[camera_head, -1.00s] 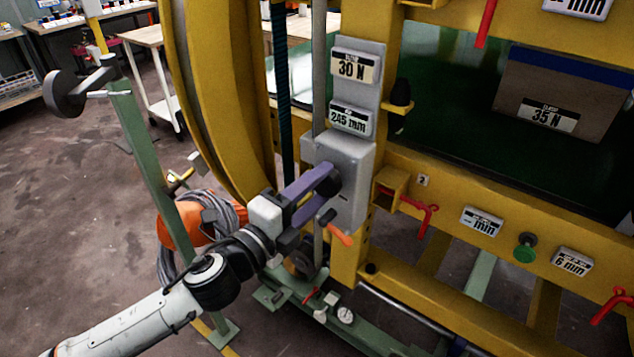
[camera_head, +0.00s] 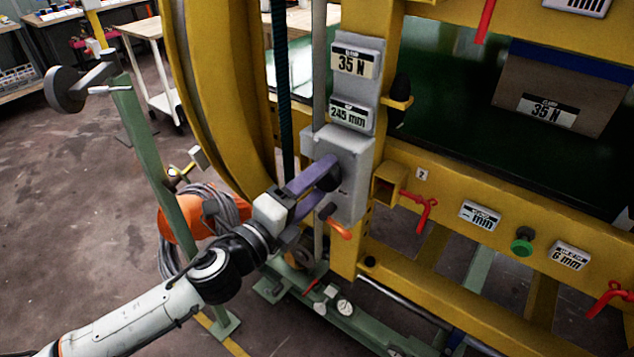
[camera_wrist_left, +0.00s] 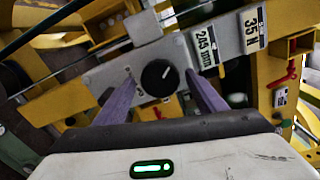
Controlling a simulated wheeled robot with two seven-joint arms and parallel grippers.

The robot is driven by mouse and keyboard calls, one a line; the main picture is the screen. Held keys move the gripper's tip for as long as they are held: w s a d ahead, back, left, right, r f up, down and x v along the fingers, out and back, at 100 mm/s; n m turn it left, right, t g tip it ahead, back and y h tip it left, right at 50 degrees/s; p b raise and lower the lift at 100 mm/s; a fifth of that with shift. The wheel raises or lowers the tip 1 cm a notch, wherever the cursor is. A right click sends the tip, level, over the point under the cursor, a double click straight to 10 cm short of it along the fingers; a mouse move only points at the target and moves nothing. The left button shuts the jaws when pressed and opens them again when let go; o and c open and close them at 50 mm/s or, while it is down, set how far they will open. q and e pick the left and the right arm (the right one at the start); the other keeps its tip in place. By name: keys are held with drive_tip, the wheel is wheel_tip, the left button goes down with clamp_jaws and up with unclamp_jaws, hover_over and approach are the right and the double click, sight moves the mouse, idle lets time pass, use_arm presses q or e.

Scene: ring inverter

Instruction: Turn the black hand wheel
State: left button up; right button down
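A black round knob (camera_wrist_left: 160,78) with a white mark sits on the grey control box (camera_head: 350,150), shown in the left wrist view between the two purple fingers of my left gripper (camera_wrist_left: 160,80). The fingers stand apart on either side of it, and I cannot tell whether they touch it. In the head view my left gripper (camera_head: 320,178) reaches the front of the box, and the knob is mostly hidden by the fingers. A dark grey wheel (camera_head: 65,90) with a crank is on a green post at the far left. My right gripper is not in view.
An orange-tipped lever (camera_head: 340,229) is just below the gripper. A yellow ring (camera_head: 225,100) and a yellow frame with red handles (camera_head: 425,210) surround the box. Cables (camera_head: 215,215) hang behind the arm.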

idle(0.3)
use_arm(q)
drive_tip(key=b+v, duration=0.1)
drive_tip(key=v, duration=0.9)
drive_tip(key=shift+b, duration=0.35)
drive_tip(key=shift+s, duration=0.1)
drive_tip(key=s+a+f+n+g+y, duration=0.1)
drive_tip(key=s+a+f+n+y, duration=0.2)
drive_tip(key=f+n, duration=0.6)
drive_tip(key=s+a+f+n+g+y, duration=0.1)
drive_tip(key=s+a+f+n+y, duration=0.15)
drive_tip(key=f+n, duration=0.7)
drive_tip(key=s+a+f+n+g+y, duration=0.2)
drive_tip(key=s+a+f+n+g, duration=0.2)
drive_tip(key=s+f, duration=1)
drive_tip(key=f+n, duration=0.1)
drive_tip(key=n, duration=0.2)
drive_tip(key=shift+a+y, duration=0.35)
drive_tip(key=shift+a, duration=0.05)
drive_tip(key=shift+w+r+n, duration=0.1)
drive_tip(key=shift+r+n, duration=0.05)
drive_tip(key=shift+n, duration=0.1)
